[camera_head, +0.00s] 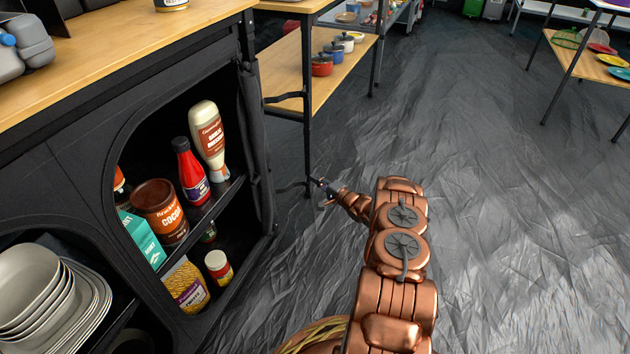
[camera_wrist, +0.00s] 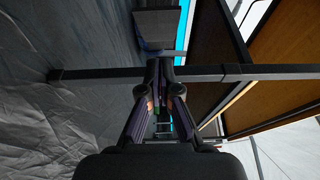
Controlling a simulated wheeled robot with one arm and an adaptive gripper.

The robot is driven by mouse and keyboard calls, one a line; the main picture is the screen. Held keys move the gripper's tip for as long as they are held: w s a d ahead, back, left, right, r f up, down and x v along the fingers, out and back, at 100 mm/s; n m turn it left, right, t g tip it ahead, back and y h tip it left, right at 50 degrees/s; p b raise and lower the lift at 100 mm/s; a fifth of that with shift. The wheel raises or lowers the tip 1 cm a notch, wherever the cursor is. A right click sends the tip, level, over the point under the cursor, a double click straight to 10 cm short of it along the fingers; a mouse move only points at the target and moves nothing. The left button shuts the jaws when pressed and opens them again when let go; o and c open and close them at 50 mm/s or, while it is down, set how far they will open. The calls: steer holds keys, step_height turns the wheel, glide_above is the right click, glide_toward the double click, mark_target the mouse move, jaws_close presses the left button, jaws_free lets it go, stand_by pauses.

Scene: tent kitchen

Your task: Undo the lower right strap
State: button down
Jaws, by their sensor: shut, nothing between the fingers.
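The black cabinet's side opening has a rolled black flap (camera_head: 257,145) along its right edge. A thin dark strip (camera_head: 287,188) juts out low beside the flap; it looks like the lower right strap, but its fastening is too small to make out. A similar strip (camera_head: 284,98) juts out higher up. My gripper (camera_head: 320,184) is just right of the lower strip, by a dark table leg (camera_head: 307,140). It is shut and empty. In the wrist view, my gripper (camera_wrist: 160,68) points at a dark bar crossing the picture. I cannot tell whether it touches anything.
The cabinet shelves hold a red bottle (camera_head: 190,170), a sauce bottle (camera_head: 209,140), a cocoa tin (camera_head: 160,210) and stacked plates (camera_head: 75,310). A wooden table with pots (camera_head: 322,66) stands behind the gripper. The grey floor (camera_head: 500,200) to the right is clear.

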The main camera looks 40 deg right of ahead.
steer(key=s+d+p, duration=0.3)
steer(key=s+d, duration=0.5)
steer(key=d, duration=0.1)
steer(key=shift+s+d, duration=0.15)
steer(key=shift+s, duration=0.25)
